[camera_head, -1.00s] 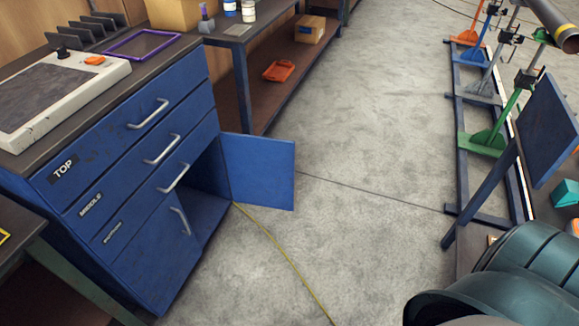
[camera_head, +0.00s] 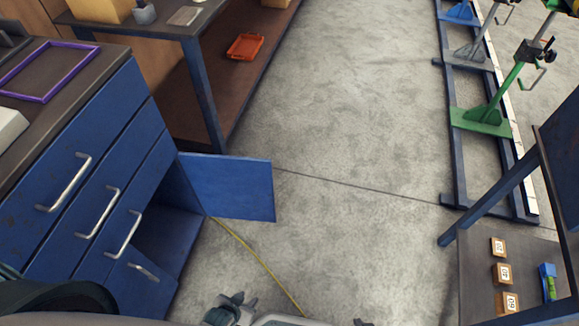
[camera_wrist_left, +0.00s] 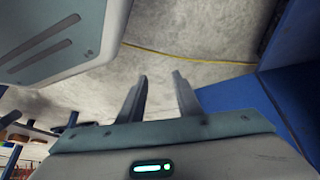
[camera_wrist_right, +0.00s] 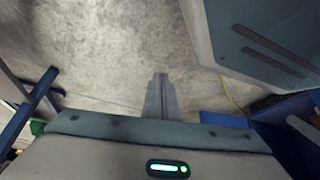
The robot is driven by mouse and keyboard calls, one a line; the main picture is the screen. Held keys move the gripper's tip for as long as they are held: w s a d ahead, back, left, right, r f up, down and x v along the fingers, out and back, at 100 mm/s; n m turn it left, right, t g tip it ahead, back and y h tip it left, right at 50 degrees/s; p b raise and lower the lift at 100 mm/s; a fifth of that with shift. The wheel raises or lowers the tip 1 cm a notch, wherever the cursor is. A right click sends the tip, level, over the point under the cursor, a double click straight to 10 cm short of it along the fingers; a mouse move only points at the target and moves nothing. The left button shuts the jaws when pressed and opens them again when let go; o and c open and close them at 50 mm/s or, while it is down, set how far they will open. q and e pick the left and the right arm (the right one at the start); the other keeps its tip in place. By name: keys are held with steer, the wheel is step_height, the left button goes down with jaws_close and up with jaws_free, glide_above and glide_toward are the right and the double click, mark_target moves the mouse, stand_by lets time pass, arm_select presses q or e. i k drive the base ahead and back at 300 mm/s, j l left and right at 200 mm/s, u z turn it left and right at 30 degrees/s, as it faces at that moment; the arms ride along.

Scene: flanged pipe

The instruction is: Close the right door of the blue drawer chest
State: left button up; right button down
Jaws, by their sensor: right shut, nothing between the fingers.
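The blue drawer chest (camera_head: 75,175) stands at the left of the head view, its drawers shut. Its right door (camera_head: 228,188) stands open, swung out to the right over the floor and exposing the dark lower compartment. The left door with its grey handle (camera_head: 143,272) is shut. My left gripper (camera_wrist_left: 160,85) has its fingers apart with nothing between them; blue panels show to its right in the left wrist view. My right gripper (camera_wrist_right: 161,78) has its fingers together and empty, above the floor. Neither gripper is seen touching the door.
A workbench (camera_head: 208,95) with a lower shelf and an orange tray (camera_head: 245,46) stands behind the chest. A yellow line (camera_head: 258,262) runs along the floor from the door. Pipe stands (camera_head: 490,118) are at right. Floor between them is clear.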

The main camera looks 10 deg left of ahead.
mark_target(233, 187)
steer(key=i+l+z, duration=0.1)
steer(key=i+z, duration=0.2)
steer(key=i, duration=0.4)
steer(key=i+z, duration=0.3)
steer(key=i, duration=0.4)
steer(key=i+u, duration=0.15)
steer(key=i, duration=0.8)
steer(key=i+u, duration=0.15)
steer(key=i, duration=0.75)
steer(key=u, duration=4.15)
